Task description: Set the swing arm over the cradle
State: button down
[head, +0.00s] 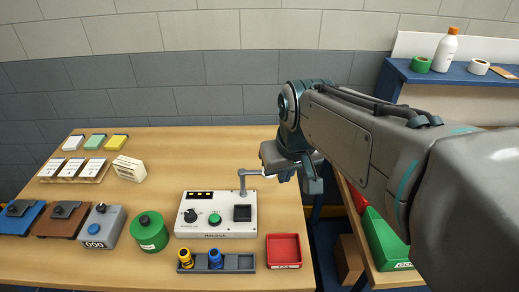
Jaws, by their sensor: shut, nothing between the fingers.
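The white machine box (215,228) sits on the wooden table, with a black knob, a green button and a row of yellow lights on its top. The black square recess at its right looks like the cradle (242,213). The grey swing arm (243,180) stands on a post behind the recess; its bar points right, away from over the recess, toward my gripper. My gripper (312,186) is shut and empty, to the right of the box. Whether it touches the bar's end is hard to tell.
A red tray (284,250) and a dark rack (216,263) with a yellow and a blue piece lie in front. A green round canister (149,231) and a grey counter box (101,227) stand left. A green bin (388,240) is at the right.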

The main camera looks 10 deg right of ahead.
jog(key=w+n+y+b, duration=0.1)
jog(key=w+b, duration=0.3)
jog(key=w, duration=1.3)
jog(key=shift+w+a+n, duration=0.15)
jog(key=shift+n, duration=0.45)
jog(key=f, duration=0.6)
jog(key=f+p, duration=0.1)
jog(key=f, duration=0.2)
jog(key=shift+s+f, duration=0.25)
jog(key=shift+s, duration=0.05)
jog(key=shift+s+d, duration=0.15)
jog(key=shift+d, duration=0.05)
